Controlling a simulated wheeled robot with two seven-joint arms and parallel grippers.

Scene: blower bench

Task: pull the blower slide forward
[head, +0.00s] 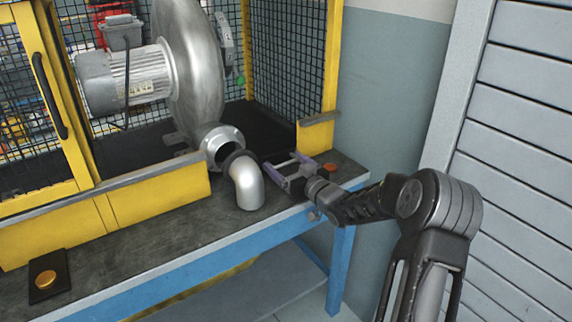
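The blower (197,75) is a large silver round housing with a ribbed motor (135,78) on its left, standing inside a yellow mesh cage. Its round outlet flange (221,143) faces the front. A silver elbow pipe (246,184) with a dark collar stands in front of the flange and bends down to the bench. I cannot make out a separate slide part. My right gripper (281,165) reaches in from the right, low over the bench. Its purple-grey fingers are apart, just right of the elbow, with nothing visible between them. My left gripper is not in view.
A gold disc (45,279) sits on a black plate at the left. An orange button (330,167) is beside my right gripper. A yellow cage door (30,100) stands at the left.

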